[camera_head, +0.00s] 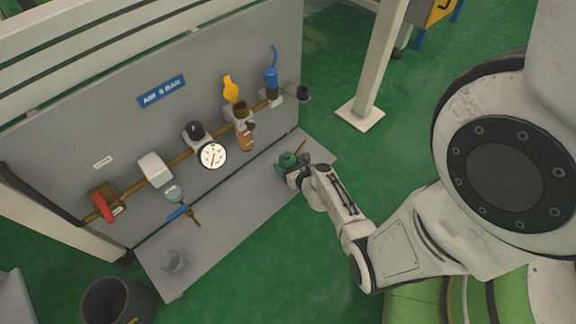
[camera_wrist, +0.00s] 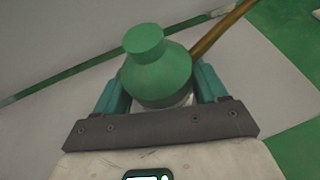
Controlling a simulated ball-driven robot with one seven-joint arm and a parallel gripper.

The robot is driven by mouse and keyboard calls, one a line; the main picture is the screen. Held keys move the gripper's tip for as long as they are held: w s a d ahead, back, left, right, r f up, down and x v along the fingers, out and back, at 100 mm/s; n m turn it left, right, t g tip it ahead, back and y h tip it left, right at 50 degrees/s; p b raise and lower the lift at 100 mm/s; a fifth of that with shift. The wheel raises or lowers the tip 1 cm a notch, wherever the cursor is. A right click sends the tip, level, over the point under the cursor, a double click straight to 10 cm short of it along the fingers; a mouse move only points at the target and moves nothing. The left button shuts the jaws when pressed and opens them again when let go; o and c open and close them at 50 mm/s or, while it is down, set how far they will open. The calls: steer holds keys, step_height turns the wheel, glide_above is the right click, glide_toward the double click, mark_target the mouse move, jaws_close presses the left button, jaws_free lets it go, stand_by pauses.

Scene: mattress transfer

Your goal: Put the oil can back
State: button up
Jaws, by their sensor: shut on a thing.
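The oil can (camera_head: 287,160) is green with a rounded body, a narrower cap and a thin brown spout. In the head view it is at the right end of the grey shelf (camera_head: 222,222). My gripper (camera_head: 294,174) is shut on it. In the wrist view the oil can (camera_wrist: 158,72) stands between the two teal fingers of my gripper (camera_wrist: 160,95), with its spout pointing to the upper right. The can's base is hidden, so I cannot tell whether it touches the shelf.
A grey panel (camera_head: 60,140) behind the shelf carries a brass pipe with a gauge (camera_head: 212,154), valves and a blue sign (camera_head: 162,91). A dark bin (camera_head: 118,302) stands lower left. The shelf's middle is clear.

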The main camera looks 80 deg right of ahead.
steer(key=shift+f, duration=0.1)
steer(key=o, duration=1.3)
